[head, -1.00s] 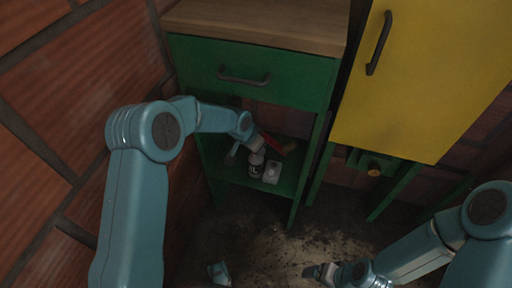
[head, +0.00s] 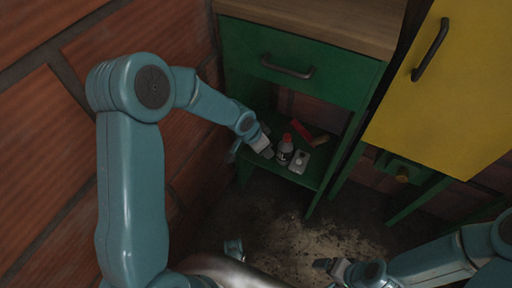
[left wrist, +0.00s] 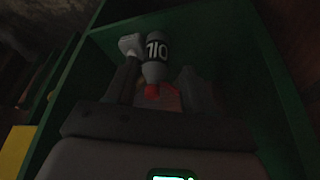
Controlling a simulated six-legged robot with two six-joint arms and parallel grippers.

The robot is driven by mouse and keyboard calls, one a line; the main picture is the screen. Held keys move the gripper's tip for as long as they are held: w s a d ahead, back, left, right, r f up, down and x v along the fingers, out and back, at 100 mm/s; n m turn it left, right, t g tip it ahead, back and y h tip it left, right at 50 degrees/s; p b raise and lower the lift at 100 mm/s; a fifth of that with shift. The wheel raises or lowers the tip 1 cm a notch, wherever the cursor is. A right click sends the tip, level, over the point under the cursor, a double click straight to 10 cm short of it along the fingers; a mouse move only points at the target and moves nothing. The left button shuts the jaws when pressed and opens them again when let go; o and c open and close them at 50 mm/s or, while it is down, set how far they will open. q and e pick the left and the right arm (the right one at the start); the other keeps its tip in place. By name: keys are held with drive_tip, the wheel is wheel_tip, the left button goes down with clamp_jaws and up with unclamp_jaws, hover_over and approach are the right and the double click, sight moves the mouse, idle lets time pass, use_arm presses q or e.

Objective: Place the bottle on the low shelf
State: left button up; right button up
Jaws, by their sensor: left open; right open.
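My left gripper (head: 268,151) is open just left of the bottle, at the shelf's front. My right gripper (head: 328,265) is low over the floor, open and away from the shelf.
A red item (head: 301,131) and a tan item (head: 320,140) lie behind. The green drawer (head: 290,67) above is shut. A yellow cabinet (head: 440,90) stands at right, a brick wall at left.

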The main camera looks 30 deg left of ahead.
use_arm(q)
drive_tip(key=s+d+f+n+g+h, duration=0.1)
drive_tip(key=s+d+f+n, duration=0.25)
drive_tip(key=s, duration=0.45)
drive_tip(key=s+d+f+n+g, duration=0.1)
drive_tip(key=s+d+f+n, duration=0.1)
drive_tip(key=s+f, duration=0.45)
drive_tip(key=s+d+f+n+g+h, duration=0.1)
drive_tip(key=s+d+f+n, duration=0.15)
drive_tip(key=s, duration=0.65)
wheel_tip(320, 180, up, 28)
drive_tip(key=p, duration=2.8)
drive_tip(key=shift+r+g+p, duration=0.2)
drive_tip(key=shift+g+p, duration=0.1)
